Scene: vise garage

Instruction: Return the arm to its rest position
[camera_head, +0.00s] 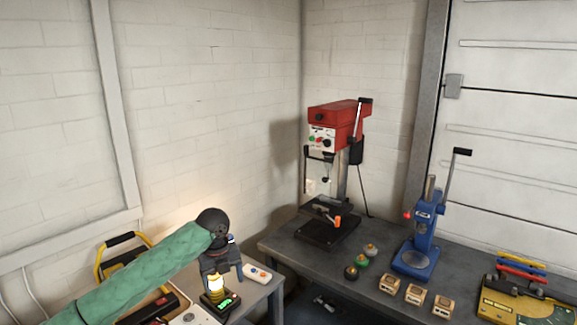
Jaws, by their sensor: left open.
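My left arm, in a green sleeve, comes in from the lower left of the head view and ends in a dark wrist. My left gripper (217,273) points down and is open, at the right end of the small left table (262,292). A small black device (219,306) with a green display and a glowing yellow-white part (216,285) stands right below the fingers. I cannot tell whether the fingers touch it. My right gripper is not in view.
A white device with coloured buttons (257,273) lies right of the gripper. A yellow-framed work light (124,240) stands behind my arm. On the right bench (300,247) are a red drill press (335,125), a blue press (418,240), several wooden blocks (415,294) and small round knobs.

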